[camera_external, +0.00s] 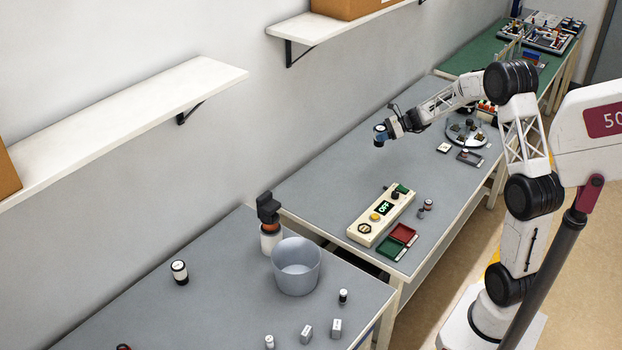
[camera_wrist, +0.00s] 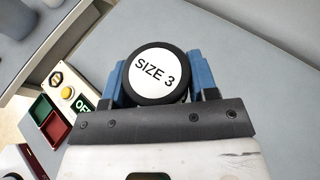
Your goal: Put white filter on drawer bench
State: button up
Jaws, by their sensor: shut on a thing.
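My gripper (camera_external: 382,133) is held above the middle grey bench (camera_external: 330,172), near its wall side. In the wrist view my gripper (camera_wrist: 157,78) has its blue fingers shut on a round filter-like piece (camera_wrist: 158,72). The piece has a black rim and a white end face reading "SIZE 3"; its sides are mostly hidden. A white cylinder with black ends (camera_external: 180,272) stands on the near grey bench (camera_external: 225,275). I cannot tell which bench is the drawer bench, as no drawer shows clearly.
A control box (camera_external: 381,215) reading "OFF" and red (camera_external: 403,233) and green (camera_external: 390,248) trays sit on the middle bench. A grey bucket (camera_external: 297,268) and several small parts stand on the near bench. A green-topped bench (camera_external: 485,57) is at the back. Shelves (camera_external: 120,115) hang on the wall.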

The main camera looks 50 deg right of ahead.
notch_tip(320, 180, up, 15)
jog(key=w+a+n+y, duration=0.1)
jog(key=w+a, duration=0.3)
jog(key=a, duration=0.9)
jog(key=w+a, duration=0.5)
jog(key=a, duration=0.8)
jog(key=s+a+n+g, duration=0.1)
jog(key=s+a, duration=0.1)
jog(key=a, duration=1.7)
jog(key=s+a+g, duration=0.1)
jog(key=s+a, duration=0.1)
jog(key=a, duration=1.7)
jog(key=s+a+n+g+y, duration=0.1)
jog(key=s+a, duration=1)
jog(key=a, duration=0.4)
jog(key=s+a+n+y, duration=0.1)
jog(key=s+a, duration=0.9)
jog(key=a, duration=0.4)
notch_tip(320, 180, down, 19)
jog(key=shift+r, duration=0.15)
jog(key=shift+w, duration=0.1)
